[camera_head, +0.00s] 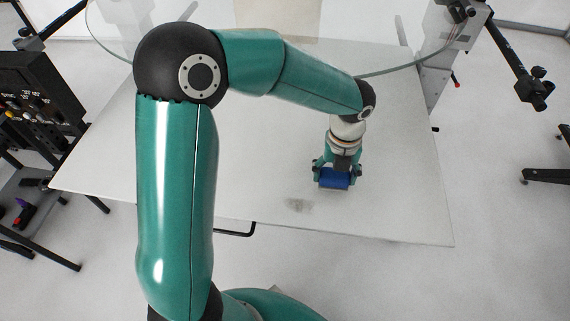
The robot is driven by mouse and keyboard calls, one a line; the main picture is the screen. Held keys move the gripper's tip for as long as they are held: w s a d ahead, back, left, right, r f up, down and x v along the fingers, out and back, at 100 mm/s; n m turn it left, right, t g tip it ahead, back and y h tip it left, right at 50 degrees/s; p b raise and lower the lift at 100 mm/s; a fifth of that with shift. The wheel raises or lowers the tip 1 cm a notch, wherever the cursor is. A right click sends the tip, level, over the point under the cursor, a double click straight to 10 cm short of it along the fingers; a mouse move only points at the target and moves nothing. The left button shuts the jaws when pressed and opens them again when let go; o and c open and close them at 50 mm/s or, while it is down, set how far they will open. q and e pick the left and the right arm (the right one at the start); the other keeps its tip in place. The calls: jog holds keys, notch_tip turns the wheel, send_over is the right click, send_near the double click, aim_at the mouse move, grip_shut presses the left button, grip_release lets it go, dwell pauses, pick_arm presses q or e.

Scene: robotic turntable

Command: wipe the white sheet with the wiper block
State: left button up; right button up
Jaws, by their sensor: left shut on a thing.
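My left gripper (337,173) points down over the right half of the white table and is shut on the blue wiper block (333,183). The block is at or just above the white surface; I cannot tell whether it touches. A grey smudge (299,205) lies on the white surface, a little left of the block and closer to the front edge. I cannot make out a separate white sheet against the white sheet-like table top (400,200). My right gripper is not in view.
The table's front edge runs just below the smudge. My left arm covers much of the table's left part. Black equipment (35,90) stands at the left, and a stand with a black arm (515,65) is at the back right. The table right of the block is clear.

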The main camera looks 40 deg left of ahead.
pick_arm(q)
jog(key=shift+r+p, duration=1.5)
jog(key=shift+r, duration=0.45)
